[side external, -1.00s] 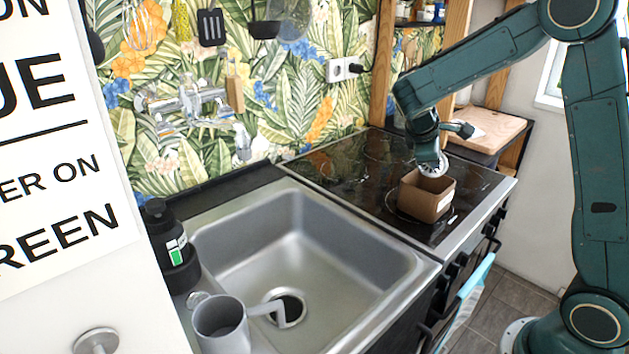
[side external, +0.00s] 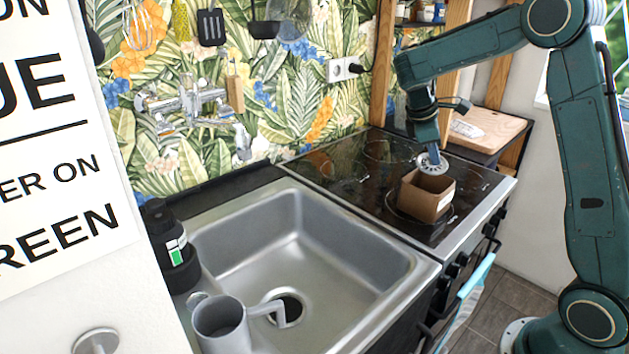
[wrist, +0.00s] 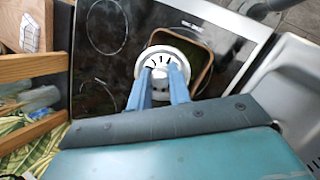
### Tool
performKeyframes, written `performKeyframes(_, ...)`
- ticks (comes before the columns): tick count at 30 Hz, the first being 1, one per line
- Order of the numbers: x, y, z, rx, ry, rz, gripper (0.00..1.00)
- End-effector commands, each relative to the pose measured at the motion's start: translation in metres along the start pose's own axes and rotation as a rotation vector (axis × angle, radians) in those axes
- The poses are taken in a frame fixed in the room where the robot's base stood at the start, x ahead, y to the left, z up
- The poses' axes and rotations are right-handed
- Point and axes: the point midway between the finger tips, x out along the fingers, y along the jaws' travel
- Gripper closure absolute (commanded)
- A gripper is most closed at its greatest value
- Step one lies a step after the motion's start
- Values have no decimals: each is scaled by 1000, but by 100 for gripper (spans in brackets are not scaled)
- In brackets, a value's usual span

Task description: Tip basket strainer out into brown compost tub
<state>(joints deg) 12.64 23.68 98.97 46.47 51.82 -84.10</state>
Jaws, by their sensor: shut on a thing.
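The brown compost tub (side external: 425,201) stands on the black stovetop, open side up. It also shows in the wrist view (wrist: 208,63), where something dark green lies inside. My gripper (side external: 430,152) is just above the tub's back rim. In the wrist view my gripper (wrist: 166,72) is shut on the basket strainer (wrist: 174,43), a round pale metal disc with dark slots. The strainer also shows in the side view (side external: 433,164), tilted, at the tub's back edge. It covers part of the tub's opening in the wrist view. I cannot tell whether it touches the rim or what it holds.
The steel sink (side external: 300,235) lies left of the stove, with a grey mug (side external: 222,325) at its front edge and a black bottle (side external: 168,235) at its left. A wooden board (side external: 488,128) lies behind the stove. The stovetop (side external: 345,165) around the tub is clear.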

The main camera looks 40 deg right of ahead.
Motion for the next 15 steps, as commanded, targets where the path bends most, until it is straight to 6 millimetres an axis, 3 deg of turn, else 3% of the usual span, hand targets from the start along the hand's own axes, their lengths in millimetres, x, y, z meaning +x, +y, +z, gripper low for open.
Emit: performKeyframes(15, 2, 6, 0, -48, -3, -125, 100)
